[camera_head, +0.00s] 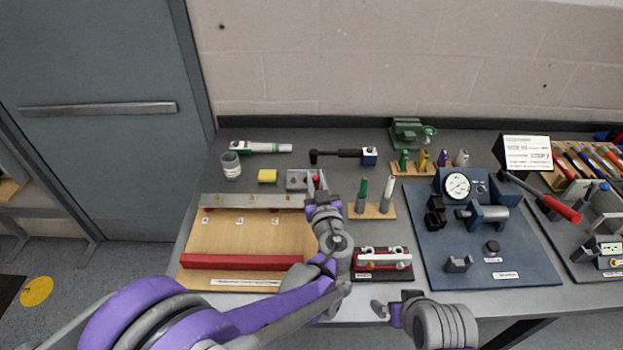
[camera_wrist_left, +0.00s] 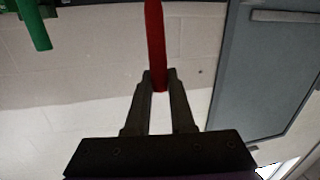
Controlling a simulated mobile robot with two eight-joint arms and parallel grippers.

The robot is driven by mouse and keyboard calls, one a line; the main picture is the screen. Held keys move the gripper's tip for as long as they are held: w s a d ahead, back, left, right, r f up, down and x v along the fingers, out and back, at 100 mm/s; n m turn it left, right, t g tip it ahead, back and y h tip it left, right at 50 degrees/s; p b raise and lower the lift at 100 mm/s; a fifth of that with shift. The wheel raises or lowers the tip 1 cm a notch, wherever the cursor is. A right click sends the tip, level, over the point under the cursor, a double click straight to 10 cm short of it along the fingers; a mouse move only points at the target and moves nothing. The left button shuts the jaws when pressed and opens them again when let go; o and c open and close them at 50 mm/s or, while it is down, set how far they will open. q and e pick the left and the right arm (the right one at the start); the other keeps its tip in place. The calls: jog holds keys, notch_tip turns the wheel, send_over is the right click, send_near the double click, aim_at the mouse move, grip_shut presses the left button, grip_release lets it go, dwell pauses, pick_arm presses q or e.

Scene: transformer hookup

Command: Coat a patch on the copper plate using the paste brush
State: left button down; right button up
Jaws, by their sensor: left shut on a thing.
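My left gripper (camera_head: 319,190) is shut on a red-handled tool (camera_head: 316,181), at the wooden holder in the middle of the bench. In the left wrist view, my left gripper (camera_wrist_left: 158,82) pinches the lower end of the red handle (camera_wrist_left: 155,40). Its brush end is not visible, so I cannot tell whether it is the paste brush. The wooden holder (camera_head: 374,212) has a green-handled tool (camera_head: 361,190) and a whitish one (camera_head: 387,192) standing upright. I cannot clearly pick out the copper plate. My right gripper (camera_head: 389,311) is low at the bench's front edge, its jaw gap unclear.
A wooden board (camera_head: 245,235) with a grey bar and a red bar (camera_head: 240,262) lies at left. A black base (camera_head: 383,272) with red and silver parts stands in front of the holder. A blue plate (camera_head: 445,240) with a dial gauge is at right. A white cup (camera_head: 231,165) stands at back left.

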pick_arm(q)
jog(key=shift+d, duration=0.1)
jog(key=shift+w+r+p, duration=0.1)
jog(key=shift+r+p, duration=0.3)
jog(key=shift+r, duration=1.65)
jog(key=shift+f, duration=0.1)
dwell(0.3)
jog(key=shift+w+d+f, duration=0.15)
jog(key=shift+w+f, duration=0.15)
jog(key=shift+f, duration=0.45)
jog(key=shift+w+d+f, duration=0.1)
jog(key=shift+w+f, duration=0.2)
jog(key=shift+f, duration=0.45)
jog(key=shift+f+b, duration=0.35)
jog(key=shift+f, duration=0.1)
jog(key=shift+d, duration=0.1)
